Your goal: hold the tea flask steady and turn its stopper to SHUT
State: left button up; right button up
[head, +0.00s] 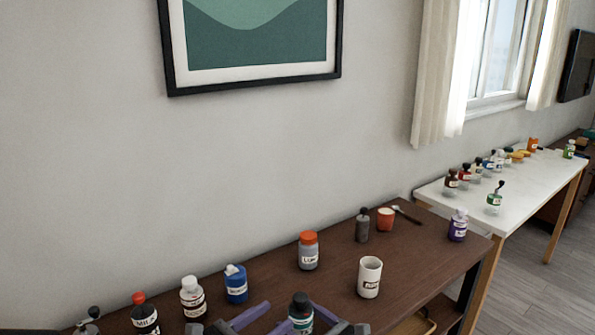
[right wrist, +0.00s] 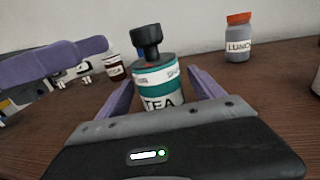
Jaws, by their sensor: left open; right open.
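The tea flask (head: 301,317) stands upright on the brown table at the bottom of the head view. In the right wrist view the flask (right wrist: 160,88) is green with a white TEA label and a pale band whose small marks I cannot read. Its black stopper (right wrist: 146,40) sits on top. My right gripper (right wrist: 160,76) is open, with one purple finger on each side of the flask body; I cannot tell whether they touch it. My left gripper (head: 250,316) is open and empty, left of the flask; its finger also shows at left in the right wrist view.
A lunch jar (head: 308,251), a white mug (head: 370,277), a blue jar (head: 236,284) and a white bottle (head: 193,298) stand around the flask. A red-capped milk bottle (head: 145,315) is farther left. Bare table lies between the flask and the mug.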

jog(key=v, duration=1.2)
